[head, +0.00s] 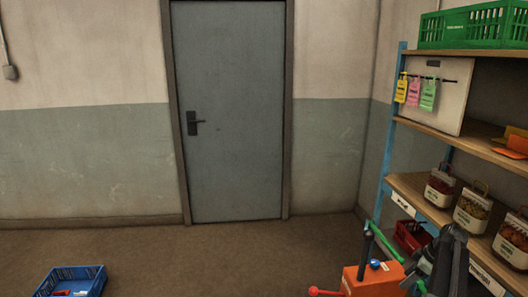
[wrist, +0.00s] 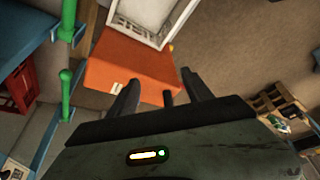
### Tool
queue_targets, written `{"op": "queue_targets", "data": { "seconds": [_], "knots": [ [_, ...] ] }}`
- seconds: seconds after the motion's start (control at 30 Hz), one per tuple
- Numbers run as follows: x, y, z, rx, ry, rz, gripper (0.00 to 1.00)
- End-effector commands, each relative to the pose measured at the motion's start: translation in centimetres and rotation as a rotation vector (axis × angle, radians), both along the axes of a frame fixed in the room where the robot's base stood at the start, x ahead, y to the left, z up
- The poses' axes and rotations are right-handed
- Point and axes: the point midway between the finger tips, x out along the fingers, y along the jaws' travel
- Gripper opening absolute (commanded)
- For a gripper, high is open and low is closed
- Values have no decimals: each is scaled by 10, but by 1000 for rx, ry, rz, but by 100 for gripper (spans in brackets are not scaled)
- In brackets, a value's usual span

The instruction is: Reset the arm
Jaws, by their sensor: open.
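My arm shows dark at the lower right of the head view, in front of the shelf, with its end partly cut off by the frame. In the wrist view my gripper (wrist: 160,86) has its two dark fingers spread apart, with nothing between them. An orange body also shows beside my arm in the head view (head: 365,282). I cannot tell whether the fingers touch it.
A shelf unit (head: 384,165) at right holds labelled sacks (head: 440,188), a green crate (head: 470,27) and hanging tags (head: 414,91). A red crate (head: 410,236) is low down. A blue crate (head: 72,282) stands on the floor at left. Floor before the grey door (head: 230,110) is clear.

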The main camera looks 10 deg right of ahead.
Motion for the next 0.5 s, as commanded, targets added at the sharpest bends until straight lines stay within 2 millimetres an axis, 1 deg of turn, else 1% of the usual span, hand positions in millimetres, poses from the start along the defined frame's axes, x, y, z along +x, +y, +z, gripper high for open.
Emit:
{"op": "queue_targets", "data": {
  "seconds": [0.03,0.17,0.27,0.37,0.4,0.47,0.5],
  "knots": [
    [3,10,0,2,9,-5,59],
    [11,34,-2,10,39,-34,59],
    [19,58,-3,15,66,-58,59],
    [29,90,-4,20,100,-89,59],
    [33,105,-5,21,116,-102,59],
    [38,129,-6,21,141,-125,59],
    [41,147,-7,20,158,-142,59]
  ]
}}
